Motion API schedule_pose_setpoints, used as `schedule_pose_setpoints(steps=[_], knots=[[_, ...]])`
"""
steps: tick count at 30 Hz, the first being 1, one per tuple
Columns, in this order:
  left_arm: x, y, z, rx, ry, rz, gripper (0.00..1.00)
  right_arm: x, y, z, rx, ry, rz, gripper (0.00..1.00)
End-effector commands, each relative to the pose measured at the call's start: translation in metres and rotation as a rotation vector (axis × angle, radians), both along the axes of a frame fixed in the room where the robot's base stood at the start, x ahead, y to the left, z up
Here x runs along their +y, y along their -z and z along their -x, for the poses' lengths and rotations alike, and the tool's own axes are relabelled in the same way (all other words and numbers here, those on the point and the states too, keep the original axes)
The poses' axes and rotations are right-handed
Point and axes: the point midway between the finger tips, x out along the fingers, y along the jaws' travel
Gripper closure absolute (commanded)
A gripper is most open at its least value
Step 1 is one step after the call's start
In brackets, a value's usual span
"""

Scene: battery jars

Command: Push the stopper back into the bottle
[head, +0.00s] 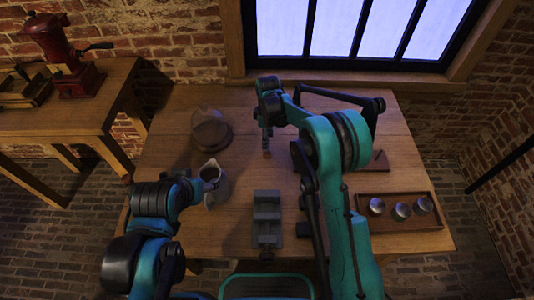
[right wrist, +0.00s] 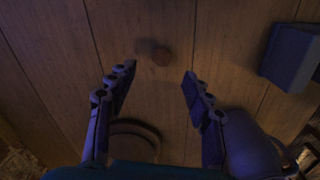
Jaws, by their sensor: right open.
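My right gripper (right wrist: 157,78) is open and empty, pointing down at the table. In the head view the right gripper (head: 267,142) hangs over the back middle of the table. I cannot make out a clear bottle; a domed vessel on a dark round base (head: 212,137) stands left of that gripper. My left arm shows at the left front, but I cannot make out its gripper.
A grey jug (head: 214,190) stands front left of the right gripper. A grey vise-like block (head: 267,212) is at the table's front. A wooden tray (head: 420,224) with three round jars (head: 401,210) is at the right. A side table (head: 95,115) holds a red grinder (head: 75,75).

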Motion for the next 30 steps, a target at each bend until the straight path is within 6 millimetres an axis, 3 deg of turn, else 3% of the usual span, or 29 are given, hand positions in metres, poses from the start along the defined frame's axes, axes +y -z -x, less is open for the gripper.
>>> schedule_pose_setpoints(steps=[8, 16, 26, 30], knots=[[0.000, 0.000, 0.000, 0.000, 0.000, 0.000, 0.36, 0.000, 0.000, 0.000, 0.000, 0.000, 0.000, 0.49], [0.000, 0.009, 0.000, 0.000, 0.000, 0.000, 0.36, 0.000, 0.025, 0.000, -0.001, 0.001, 0.000, 0.49], [0.000, 0.009, 0.000, 0.000, 0.000, 0.000, 0.36, 0.000, 0.027, 0.001, -0.001, 0.001, 0.000, 0.49], [0.000, 0.017, 0.000, 0.000, 0.000, 0.000, 0.36, 0.001, 0.041, 0.002, -0.001, 0.001, 0.000, 0.49]])
